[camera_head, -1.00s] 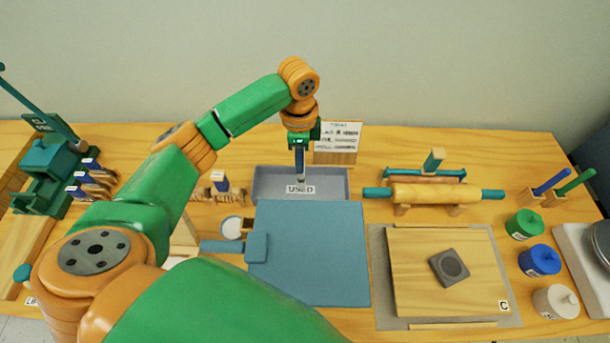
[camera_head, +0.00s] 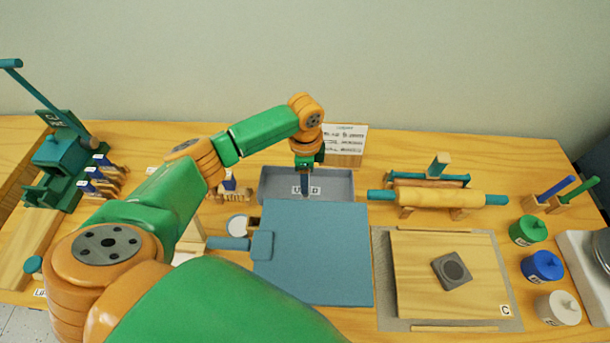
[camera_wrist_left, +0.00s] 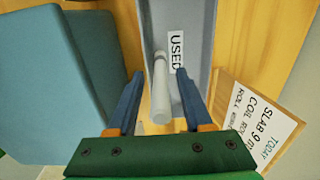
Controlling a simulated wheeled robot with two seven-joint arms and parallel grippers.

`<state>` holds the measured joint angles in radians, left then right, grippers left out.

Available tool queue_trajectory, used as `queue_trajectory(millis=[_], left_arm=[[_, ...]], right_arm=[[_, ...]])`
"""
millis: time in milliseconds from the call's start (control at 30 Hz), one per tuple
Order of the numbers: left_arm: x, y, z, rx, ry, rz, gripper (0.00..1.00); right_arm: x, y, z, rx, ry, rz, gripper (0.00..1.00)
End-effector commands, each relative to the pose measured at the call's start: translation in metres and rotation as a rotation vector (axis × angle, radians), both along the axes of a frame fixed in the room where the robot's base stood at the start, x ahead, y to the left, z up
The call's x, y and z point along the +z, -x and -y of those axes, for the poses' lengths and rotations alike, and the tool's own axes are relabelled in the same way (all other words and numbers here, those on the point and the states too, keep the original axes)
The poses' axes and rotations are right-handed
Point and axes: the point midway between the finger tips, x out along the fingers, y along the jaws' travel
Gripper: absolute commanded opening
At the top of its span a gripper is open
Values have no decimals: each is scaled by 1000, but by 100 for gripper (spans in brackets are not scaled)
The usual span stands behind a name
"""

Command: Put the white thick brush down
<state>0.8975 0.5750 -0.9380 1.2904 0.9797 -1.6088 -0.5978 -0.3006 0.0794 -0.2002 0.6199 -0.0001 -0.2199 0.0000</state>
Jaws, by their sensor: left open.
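The white thick brush (camera_wrist_left: 160,88) lies in the grey tray labelled USED (camera_wrist_left: 203,50), which also shows in the head view (camera_head: 345,187). In the left wrist view the brush lies lengthwise between my left gripper's two blue fingers, with gaps on both sides. My left gripper (camera_head: 305,187) is open and points down at the tray's front edge in the head view. The brush cannot be made out in the head view. My right gripper is not in view.
A rolling pin (camera_head: 435,195) on a rack is to the right. Several blue-tagged tools (camera_head: 97,180) stand at the left.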

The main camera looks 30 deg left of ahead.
Motion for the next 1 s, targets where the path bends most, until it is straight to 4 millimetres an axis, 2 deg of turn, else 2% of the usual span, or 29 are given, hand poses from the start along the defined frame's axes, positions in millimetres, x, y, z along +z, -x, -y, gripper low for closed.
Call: queue_trajectory(millis=[67,167,400,500,600,700,1000], left_arm=[[2,0,0,0,0,1,51],[15,-1,1,0,2,3,51],[82,-2,1,0,2,7,51],[103,-1,1,0,1,4,51],[117,-1,1,0,1,2,51],[123,0,0,0,1,0,51],[123,0,0,0,1,-2,51]], right_arm=[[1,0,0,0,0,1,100],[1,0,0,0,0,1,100],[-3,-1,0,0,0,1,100],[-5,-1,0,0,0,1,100],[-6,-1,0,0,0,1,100],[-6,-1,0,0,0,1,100],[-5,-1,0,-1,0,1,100]])
